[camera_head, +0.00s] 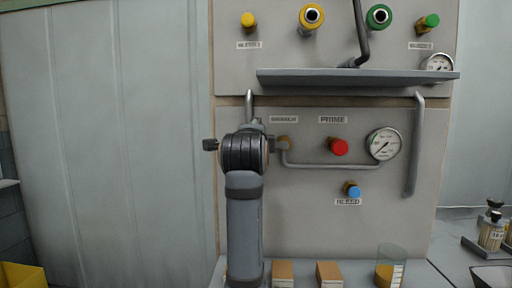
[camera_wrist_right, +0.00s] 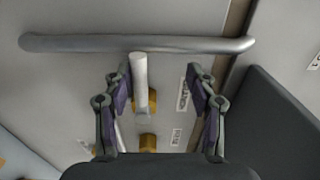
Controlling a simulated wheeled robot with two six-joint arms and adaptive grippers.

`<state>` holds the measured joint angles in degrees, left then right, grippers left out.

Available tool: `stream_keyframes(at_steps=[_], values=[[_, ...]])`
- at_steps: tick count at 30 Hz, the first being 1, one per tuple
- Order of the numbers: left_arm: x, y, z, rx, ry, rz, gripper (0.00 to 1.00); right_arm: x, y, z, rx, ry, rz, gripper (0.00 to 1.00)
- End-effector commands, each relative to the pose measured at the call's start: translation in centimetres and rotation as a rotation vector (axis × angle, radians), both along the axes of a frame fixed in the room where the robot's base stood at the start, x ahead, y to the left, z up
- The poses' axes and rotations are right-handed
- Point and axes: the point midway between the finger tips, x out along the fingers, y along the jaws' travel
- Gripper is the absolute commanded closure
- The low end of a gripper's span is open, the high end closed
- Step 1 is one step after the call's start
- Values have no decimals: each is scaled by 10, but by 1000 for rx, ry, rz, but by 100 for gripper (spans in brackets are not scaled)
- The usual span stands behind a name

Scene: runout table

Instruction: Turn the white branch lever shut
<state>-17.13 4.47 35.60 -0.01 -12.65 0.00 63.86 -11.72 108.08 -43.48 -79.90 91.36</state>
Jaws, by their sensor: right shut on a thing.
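The white branch lever (camera_wrist_right: 140,85) shows in the right wrist view as a pale rod, its end close to a grey bar. A brass valve body (camera_wrist_right: 148,143) is below it. In the head view my right wrist covers the lever and the fingers. A brass fitting (camera_head: 284,143) shows just right of my wrist, under a small label (camera_head: 283,119). My left gripper is not in view.
The grey bar (camera_wrist_right: 80,43) crosses close beyond the fingers. A shelf (camera_head: 350,77) juts out above. A red knob (camera_head: 339,147), a gauge (camera_head: 384,144) and a blue knob (camera_head: 353,189) are to the right. A beaker (camera_head: 390,263) and small blocks (camera_head: 329,274) stand below.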

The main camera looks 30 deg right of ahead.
Motion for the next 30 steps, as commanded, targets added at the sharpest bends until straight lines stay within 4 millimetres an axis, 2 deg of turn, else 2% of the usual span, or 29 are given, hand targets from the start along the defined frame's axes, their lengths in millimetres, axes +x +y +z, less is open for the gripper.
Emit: stream_keyframes(at_steps=[1,6,24,30], values=[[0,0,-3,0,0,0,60,-11,3,14,-3,-44,6,63],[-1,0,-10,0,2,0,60,-23,10,11,-2,-44,5,63],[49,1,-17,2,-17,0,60,-54,30,-2,-2,-31,2,63],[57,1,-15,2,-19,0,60,-59,32,-2,-2,-29,2,63]])
